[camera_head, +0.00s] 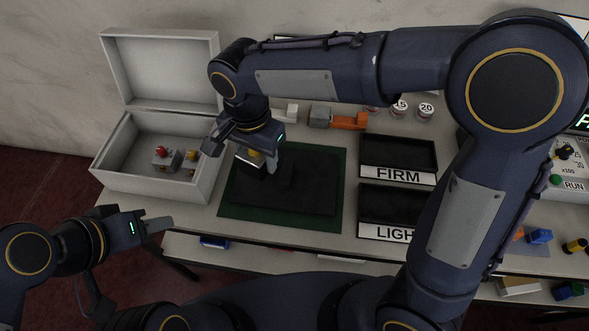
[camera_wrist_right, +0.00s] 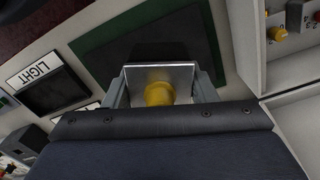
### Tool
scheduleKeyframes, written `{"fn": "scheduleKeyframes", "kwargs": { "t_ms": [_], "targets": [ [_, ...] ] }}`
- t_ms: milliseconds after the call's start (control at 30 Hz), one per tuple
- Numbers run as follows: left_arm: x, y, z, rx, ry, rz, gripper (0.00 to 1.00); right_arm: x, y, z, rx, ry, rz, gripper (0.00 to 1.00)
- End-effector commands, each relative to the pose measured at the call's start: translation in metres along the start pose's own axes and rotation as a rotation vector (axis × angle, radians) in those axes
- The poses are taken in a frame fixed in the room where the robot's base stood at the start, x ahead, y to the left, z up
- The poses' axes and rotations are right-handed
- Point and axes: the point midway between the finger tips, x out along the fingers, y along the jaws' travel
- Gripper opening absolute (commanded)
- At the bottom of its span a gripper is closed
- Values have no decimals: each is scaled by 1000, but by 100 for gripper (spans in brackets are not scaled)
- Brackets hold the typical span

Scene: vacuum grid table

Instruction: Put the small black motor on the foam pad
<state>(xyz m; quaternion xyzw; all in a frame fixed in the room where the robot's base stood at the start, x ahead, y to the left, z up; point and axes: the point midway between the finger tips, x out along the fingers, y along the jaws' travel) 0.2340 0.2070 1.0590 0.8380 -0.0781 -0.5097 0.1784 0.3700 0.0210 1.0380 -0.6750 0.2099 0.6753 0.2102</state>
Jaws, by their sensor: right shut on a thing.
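My right gripper (camera_head: 243,160) is shut on a small block with dark sides, a silver top and a yellow round knob, which I take to be the motor (camera_head: 248,167). In the right wrist view the motor (camera_wrist_right: 186,76) sits between the two fingers (camera_wrist_right: 160,90), silver face and yellow knob towards the camera. The black foam pad (camera_head: 312,185) lies on a green mat, and the motor is over its left part. I cannot tell whether it touches the pad. My left gripper (camera_head: 158,222) is at the table's front left edge, with nothing visible in it; its finger gap is unclear.
An open white box (camera_head: 205,190) left of the mat holds small blocks with red and yellow knobs. Black trays labelled FIRM (camera_head: 398,176) and LIGHT (camera_head: 385,231) stand right of the mat. Orange and grey parts (camera_head: 345,121) and weights (camera_head: 425,110) are behind.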

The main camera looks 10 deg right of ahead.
Motion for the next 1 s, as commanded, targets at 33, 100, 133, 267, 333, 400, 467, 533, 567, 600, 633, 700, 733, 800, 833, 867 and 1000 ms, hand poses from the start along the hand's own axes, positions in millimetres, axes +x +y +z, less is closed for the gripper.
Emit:
{"fn": "scheduleKeyframes", "kwargs": {
  "t_ms": [33, 100, 133, 267, 333, 400, 467, 533, 567, 600, 633, 700, 733, 800, 833, 867, 1000],
  "targets": [
    [-2, 1, -1, 0, 0, 0, 36, 0, 4, -4, 6, 1, 1, 0],
    [-4, 2, -2, 0, 0, 0, 36, 5, 13, -13, 10, 0, 1, 0],
    [-6, 2, -3, 0, 0, 0, 36, 7, 18, -18, 10, -1, 2, 0],
    [-11, 5, -6, 0, 0, 0, 36, 20, 37, -39, 11, 0, 2, 0],
    [-14, 6, -7, 0, 0, 0, 36, 26, 48, -50, 11, -2, 2, 0],
    [-17, 8, -8, 0, 0, 0, 36, 33, 58, -61, 10, -1, 2, 0],
    [-18, 8, -9, 0, 0, 0, 36, 44, 65, -68, 8, -2, 4, 0],
    [-19, 9, -10, 0, 0, 0, 36, 57, 72, -75, 8, -2, 3, 0],
    [-20, 9, -10, 0, 0, 0, 36, 62, 75, -78, 6, -1, 3, 0],
    [-21, 9, -10, 0, 0, 0, 36, 67, 78, -82, 6, -2, 3, 0],
    [-21, 10, -11, 0, 0, 0, 36, 71, 79, -84, 6, -1, 2, 0],
    [-22, 10, -11, 0, 0, 0, 36, 78, 83, -88, 5, 0, 1, 0],
    [-22, 10, -11, 0, 0, 0, 36, 81, 84, -90, 4, 0, 0, 0],
    [-22, 10, -11, 0, 0, 0, 36, 85, 86, -92, 4, 0, 0, 0],
    [-23, 10, -11, 0, 0, 0, 36, 86, 86, -92, 4, 1, -1, 0],
    [-23, 10, -12, 0, 0, 0, 36, 87, 87, -93, 4, 1, -1, 0],
    [-25, 12, -13, 0, 0, 0, 36, 98, 94, -100, 4, 0, 1, 0]
  ]
}}
